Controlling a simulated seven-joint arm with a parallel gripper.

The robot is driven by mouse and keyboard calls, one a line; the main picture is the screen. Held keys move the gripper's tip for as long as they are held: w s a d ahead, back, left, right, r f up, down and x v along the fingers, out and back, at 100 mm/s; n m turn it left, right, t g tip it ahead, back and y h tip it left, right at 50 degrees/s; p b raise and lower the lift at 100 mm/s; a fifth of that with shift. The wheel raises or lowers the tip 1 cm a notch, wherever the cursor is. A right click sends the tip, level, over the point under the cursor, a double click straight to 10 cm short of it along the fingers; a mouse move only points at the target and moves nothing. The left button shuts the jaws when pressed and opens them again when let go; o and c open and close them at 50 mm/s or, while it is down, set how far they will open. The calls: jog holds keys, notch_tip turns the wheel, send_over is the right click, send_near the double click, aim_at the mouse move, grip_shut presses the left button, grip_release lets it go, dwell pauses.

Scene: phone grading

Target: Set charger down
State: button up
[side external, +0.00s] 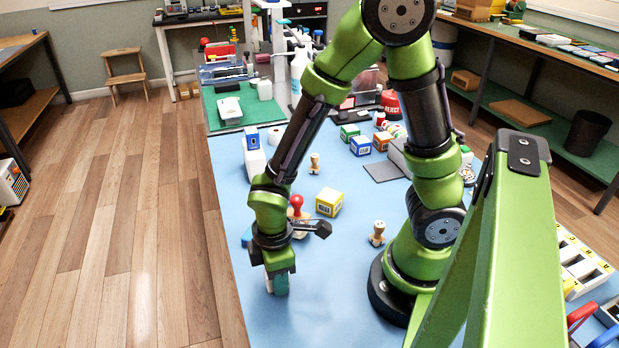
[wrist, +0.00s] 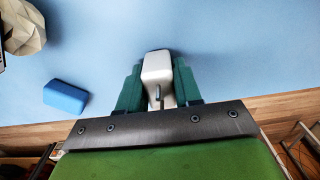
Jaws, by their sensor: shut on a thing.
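My gripper (wrist: 158,92) is shut on a white charger (wrist: 156,66), which sits between the two green fingers in the wrist view. A small metal prong-like part shows on the charger's near face. In the side external view my gripper (side external: 277,283) points down low over the blue table mat (side external: 325,300), near its left edge. The charger (side external: 268,285) shows there only as a small pale patch beside the fingers. I cannot tell whether it touches the mat.
A blue block (wrist: 65,97) lies on the mat beside my gripper. A red-knobbed stamp (side external: 297,203), a yellow box (side external: 329,202) and small wooden stamps (side external: 377,233) stand farther along. The mat in front of my gripper is clear. The table edge is close.

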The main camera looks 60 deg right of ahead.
jog(key=shift+f, duration=0.15)
jog(key=o, duration=1)
jog(key=shift+o, duration=0.2)
jog(key=d+r+m+t+y, duration=0.1)
jog(key=d+r+m+t, duration=0.2)
jog(key=r, duration=0.9)
jog(key=d+r+m+t+y, duration=0.1)
jog(key=d+r+m+t, duration=0.2)
jog(key=r+m, duration=0.7)
notch_tip(320, 180, up, 2)
jog(key=shift+s+d+t, duration=0.2)
jog(key=shift+d+t, duration=0.15)
jog(key=shift+t, duration=0.25)
